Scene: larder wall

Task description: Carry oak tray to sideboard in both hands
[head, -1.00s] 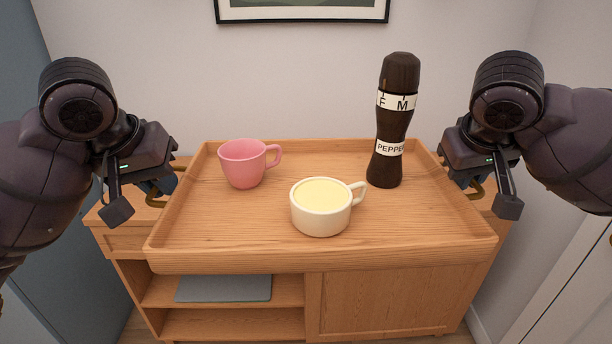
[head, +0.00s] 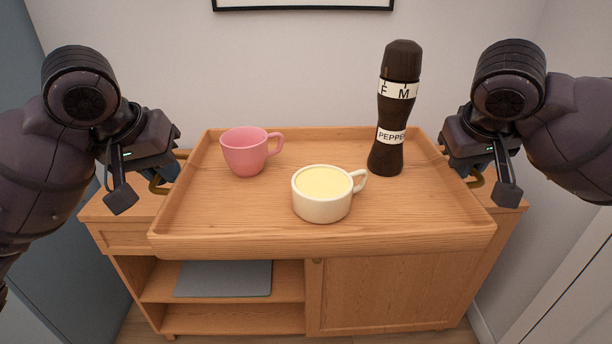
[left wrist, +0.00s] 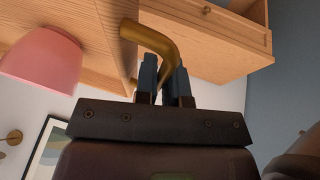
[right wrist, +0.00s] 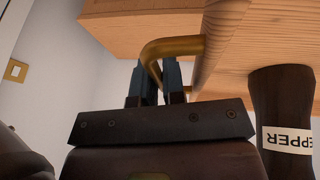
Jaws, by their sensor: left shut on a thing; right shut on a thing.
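The oak tray (head: 240,215) is held between my two grippers and looks about level in the head view, in front of and over the sideboard (head: 390,290). My left gripper (head: 163,178) is shut on the tray's left brass handle, which also shows in the left wrist view (left wrist: 150,40). My right gripper (head: 474,178) is shut on the right brass handle, seen in the right wrist view (right wrist: 172,47). On the tray stand a pink mug (head: 244,155), a cream cup (head: 320,205) with pale yellow contents, and a dark pepper mill (head: 387,155), all upright. Whether the tray touches the sideboard top is hidden.
The sideboard has open shelves at left with a grey flat item (head: 224,278) and a closed door at right. Its top shows bare at both sides of the tray. A wall with a picture frame (head: 302,5) stands behind. A blue-grey panel (head: 50,270) is at left.

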